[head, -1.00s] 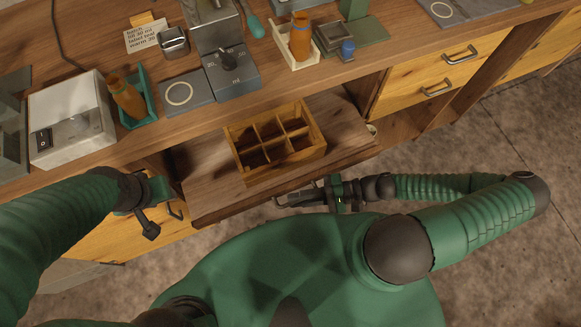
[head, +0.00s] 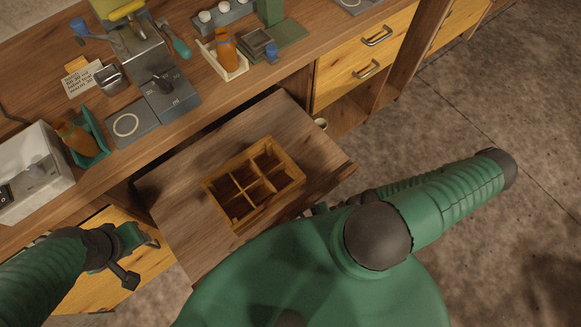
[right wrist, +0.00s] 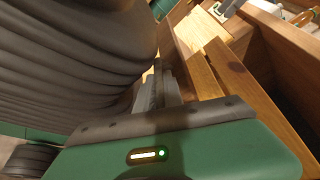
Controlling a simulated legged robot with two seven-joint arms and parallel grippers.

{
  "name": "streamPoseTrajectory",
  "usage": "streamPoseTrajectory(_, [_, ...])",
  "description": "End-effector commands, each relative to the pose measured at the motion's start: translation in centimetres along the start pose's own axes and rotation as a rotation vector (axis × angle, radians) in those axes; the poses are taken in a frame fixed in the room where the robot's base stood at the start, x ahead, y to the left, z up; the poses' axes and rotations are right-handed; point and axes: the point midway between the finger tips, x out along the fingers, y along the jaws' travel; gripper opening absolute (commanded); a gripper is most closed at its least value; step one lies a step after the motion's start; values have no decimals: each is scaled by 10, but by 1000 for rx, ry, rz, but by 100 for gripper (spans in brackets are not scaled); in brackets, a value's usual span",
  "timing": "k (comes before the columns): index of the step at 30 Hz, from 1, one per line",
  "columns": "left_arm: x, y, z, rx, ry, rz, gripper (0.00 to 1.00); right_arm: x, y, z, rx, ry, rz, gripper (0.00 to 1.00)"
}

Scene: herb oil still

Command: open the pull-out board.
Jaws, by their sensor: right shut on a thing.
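The pull-out board (head: 318,145) is a dark wooden panel. It stands well out from under the worktop in the head view, with a divided wooden crate (head: 243,212) on it. My right gripper (right wrist: 160,88) is shut at the board's front side. In the head view my own body hides most of it and the board's front edge; the handle in its grip is hidden too. My left gripper (head: 136,262) hangs left of the board, in front of a yellow drawer, apart from the board. Its jaws are too unclear to judge.
The worktop above holds a grey device (head: 165,90), an orange bottle (head: 226,48) in a white tray, and a white box (head: 32,170) with a switch. Yellow drawers (head: 365,60) with metal handles are at the right. A small cup (head: 320,124) stands beside the board. The floor at right is clear.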

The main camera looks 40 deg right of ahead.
Motion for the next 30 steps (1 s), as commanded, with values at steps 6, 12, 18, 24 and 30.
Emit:
streamPoseTrajectory(6, [0,0,0,0,0,0,36,-1,2,-2,1,5,4,18])
streamPoseTrajectory(12, [0,0,0,0,0,0,36,0,1,-1,1,3,2,21])
streamPoseTrajectory(18, [0,0,0,0,0,0,36,0,0,-1,0,2,1,21])
streamPoseTrajectory(24, [-2,0,0,0,0,0,36,-13,0,-1,1,5,4,21])
streamPoseTrajectory(30, [-7,0,-2,0,0,0,36,-66,0,-2,1,8,7,21])
